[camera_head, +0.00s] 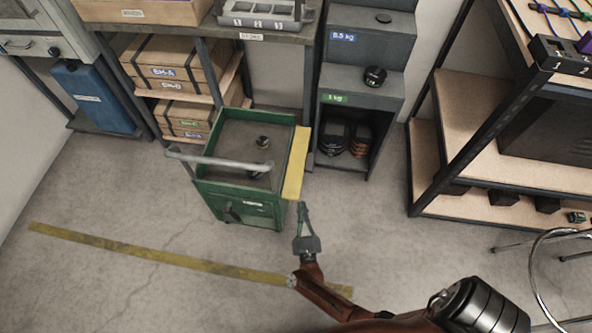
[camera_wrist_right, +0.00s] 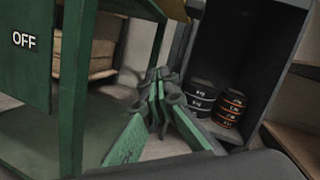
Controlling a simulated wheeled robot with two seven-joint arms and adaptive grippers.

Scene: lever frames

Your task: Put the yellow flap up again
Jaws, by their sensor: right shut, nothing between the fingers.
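The yellow flap (camera_head: 297,163) is a long narrow strip along the right side of the green cart (camera_head: 247,214) in the head view. I cannot tell its exact tilt. My right gripper (camera_head: 302,207) is shut and empty, just below the flap's near end in the picture. I cannot tell whether it touches the flap. In the right wrist view the closed fingers (camera_wrist_right: 160,95) point toward the space beside the cart's green frame (camera_wrist_right: 72,90). A bit of yellow (camera_wrist_right: 176,9) shows at the top there. My left gripper is out of view.
Dark weights (camera_head: 263,143) stand on the cart's grey top, behind a grey handle (camera_head: 215,160). A dark stepped weight shelf (camera_head: 362,95) stands behind the flap. A wooden shelf rack (camera_head: 470,120) is at right. Floor around my right arm is clear, with a worn yellow line (camera_head: 150,254).

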